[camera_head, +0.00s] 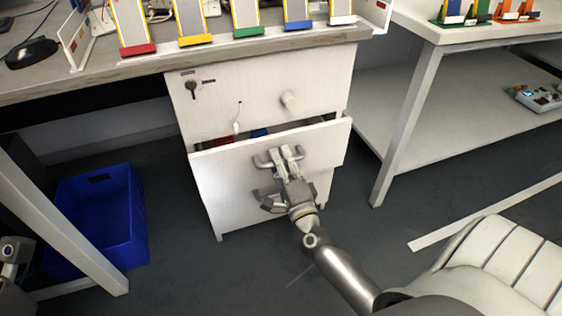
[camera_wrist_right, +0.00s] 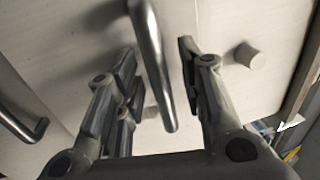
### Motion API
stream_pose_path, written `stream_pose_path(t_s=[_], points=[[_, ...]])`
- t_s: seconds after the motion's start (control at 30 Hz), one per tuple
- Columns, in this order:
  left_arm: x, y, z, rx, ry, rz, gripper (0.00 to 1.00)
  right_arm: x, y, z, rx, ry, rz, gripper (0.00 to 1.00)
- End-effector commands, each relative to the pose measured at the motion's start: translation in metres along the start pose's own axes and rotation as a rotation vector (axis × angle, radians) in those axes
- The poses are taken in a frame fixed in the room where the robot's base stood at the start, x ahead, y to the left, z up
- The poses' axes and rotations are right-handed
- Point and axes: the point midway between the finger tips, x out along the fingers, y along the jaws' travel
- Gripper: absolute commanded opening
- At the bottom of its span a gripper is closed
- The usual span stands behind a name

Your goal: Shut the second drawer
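The second drawer (camera_head: 325,143) is the white front below the top drawer in the head view. It stands partly pulled out, with a gap along its top edge showing red and blue contents. My right gripper (camera_head: 283,158) is in front of it at its metal handle. In the right wrist view my right gripper (camera_wrist_right: 160,72) has its fingers apart, with the metal handle (camera_wrist_right: 153,60) passing between them. I cannot tell whether the fingers touch the handle.
The top drawer (camera_head: 260,90) is closed, with a key lock and a round knob. A lower drawer handle (camera_wrist_right: 22,128) shows at the left in the wrist view. A blue crate (camera_head: 100,215) stands on the floor at left. A table leg (camera_head: 405,130) stands to the right.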

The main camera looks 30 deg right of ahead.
Motion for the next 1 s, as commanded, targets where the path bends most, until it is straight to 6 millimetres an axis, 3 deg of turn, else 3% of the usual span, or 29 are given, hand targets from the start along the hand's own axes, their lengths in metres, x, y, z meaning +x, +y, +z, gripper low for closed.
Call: stream_pose_path(t_s=[0.03, 0.27, 0.57, 0.83, 1.0], points=[[0.0, 0.0, 0.0, 0.0, 0.0, 0.0, 0.4, 0.0, 0.0, 0.0, 0.0, 0.0, 0.0, 0.29], [0.0, 0.0, 0.0, 0.0, 0.001, 0.0, 0.4, 0.0, 0.0, 0.0, 0.0, 0.0, 0.0, 0.0], [0.0, 0.0, -0.001, 0.0, 0.002, -0.001, 0.4, 0.001, 0.0, 0.0, 0.0, -0.001, 0.0, 0.0], [0.0, -0.001, -0.001, 0.0, -0.004, -0.005, 0.4, 0.035, 0.006, 0.001, -0.002, -0.002, -0.001, 0.0], [-0.003, -0.001, -0.001, -0.001, -0.01, -0.008, 0.4, 0.045, 0.009, 0.0, 0.0, -0.002, 0.001, 0.0]])
